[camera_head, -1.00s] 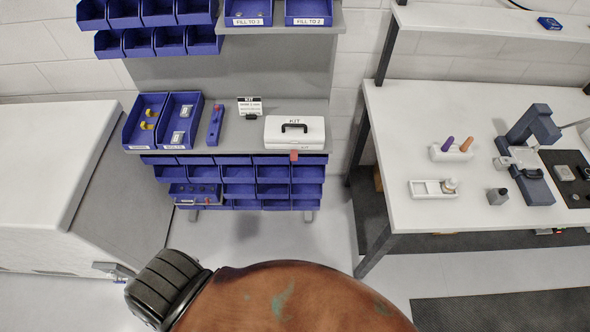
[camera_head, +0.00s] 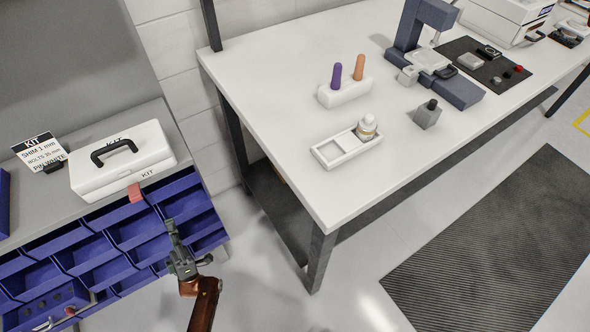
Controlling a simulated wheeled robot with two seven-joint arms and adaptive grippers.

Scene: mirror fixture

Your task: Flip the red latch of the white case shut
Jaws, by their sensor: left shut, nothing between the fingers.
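The white case (camera_head: 150,151) labelled KIT sits lid down on the grey shelf at the left, with a black handle on top. Its red latch (camera_head: 135,193) is at the lower front edge of the case, sticking out over the shelf edge. I cannot tell its exact angle. My left gripper (camera_head: 171,224) is shut and empty. In the picture it is below and to the right of the latch, apart from it, in front of the blue bins. My right gripper is out of view.
Blue bins (camera_head: 133,229) line the front under the shelf. A KIT sign (camera_head: 40,150) stands left of the case. The white workbench (camera_head: 290,105) is at the right, holding a white tray (camera_head: 330,153) and a dark blue device (camera_head: 458,88). Floor shows between shelf and bench.

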